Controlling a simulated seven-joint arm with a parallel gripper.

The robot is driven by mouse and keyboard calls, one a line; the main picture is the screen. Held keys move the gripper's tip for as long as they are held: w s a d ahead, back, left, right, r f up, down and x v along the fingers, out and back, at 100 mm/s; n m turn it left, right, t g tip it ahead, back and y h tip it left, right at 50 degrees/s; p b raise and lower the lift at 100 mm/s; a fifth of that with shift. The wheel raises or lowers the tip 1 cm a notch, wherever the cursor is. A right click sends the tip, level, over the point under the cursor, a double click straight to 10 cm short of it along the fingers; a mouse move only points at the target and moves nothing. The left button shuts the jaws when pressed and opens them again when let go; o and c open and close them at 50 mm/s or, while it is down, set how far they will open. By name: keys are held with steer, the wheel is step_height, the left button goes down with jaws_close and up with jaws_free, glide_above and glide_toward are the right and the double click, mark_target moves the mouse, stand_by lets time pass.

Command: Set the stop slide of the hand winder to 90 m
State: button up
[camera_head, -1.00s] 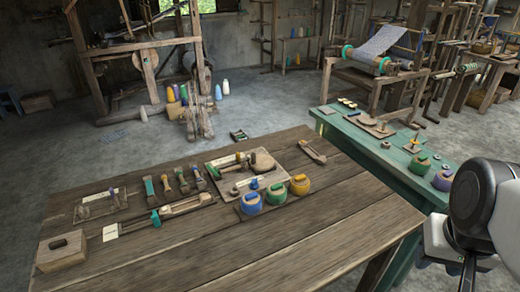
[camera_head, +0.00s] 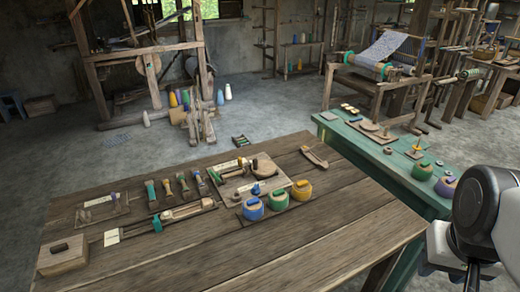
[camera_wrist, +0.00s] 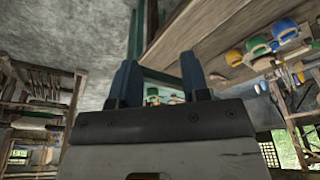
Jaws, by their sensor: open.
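A board (camera_head: 229,193) on the wooden table's far middle carries a round wooden disc, a green-marked rod and a pale strip; it looks like the hand winder. A long wooden frame (camera_head: 185,213) with a green part and pale tag lies in front of it. I cannot tell the stop slide or any scale marks at this size. My gripper (camera_wrist: 158,75) shows two dark fingers spread apart in the wrist view, with nothing between them. In the head view my arm is at the right edge, beyond the table's right side, well away from the board.
A wooden block (camera_head: 62,256) is at the near left. A green bench (camera_head: 385,165) stands to the right. The table's front right is clear.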

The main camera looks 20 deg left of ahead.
steer(key=shift+c, duration=0.2)
steer(key=w+a+r+n, duration=0.15)
steer(key=w+a, duration=0.25)
steer(key=w, duration=0.6)
steer(key=w+a+r+n, duration=0.1)
steer(key=w+a+r, duration=0.25)
steer(key=w, duration=0.75)
steer(key=w+a+f+n+g, duration=0.1)
steer(key=w+a+f+n, duration=0.15)
steer(key=w+a, duration=1.3)
steer(key=n+g, duration=0.2)
steer(key=n, duration=0.2)
glide_above(240, 158)
steer(key=f, duration=1.7)
steer(key=d+f, duration=0.1)
steer(key=f, duration=0.7)
steer(key=shift+s+f, duration=0.2)
steer(key=shift+f, duration=0.2)
steer(key=shift+a+f, duration=0.4)
steer(key=shift+a, duration=0.15)
